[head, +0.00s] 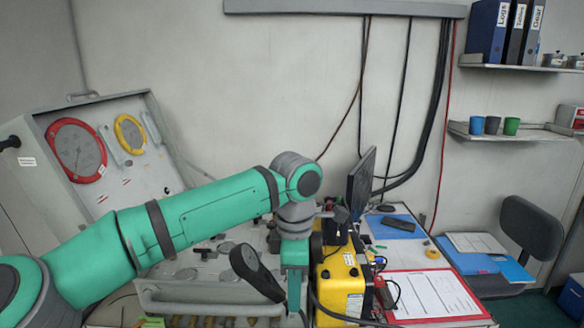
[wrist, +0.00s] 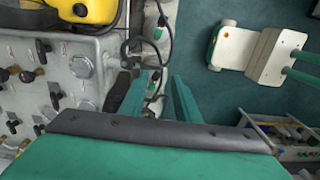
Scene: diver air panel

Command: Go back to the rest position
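My gripper (head: 294,290) hangs down at the front of the diver air panel (head: 185,268), beside a black lever handle (head: 257,272). In the wrist view, its two green fingers (wrist: 160,95) stand apart with nothing seen between them. The black lever (wrist: 118,92) is just left of the left finger there; I cannot tell whether they touch. In the head view my green arm reaches across from the lower left and hides part of the panel.
A yellow case (head: 340,285) stands close to the right of my gripper, with a monitor (head: 361,183) behind. A clipboard (head: 430,296) lies further right. An office chair (head: 532,228) is at the far right. The wrist view shows a white-and-green object (wrist: 262,50) on the floor.

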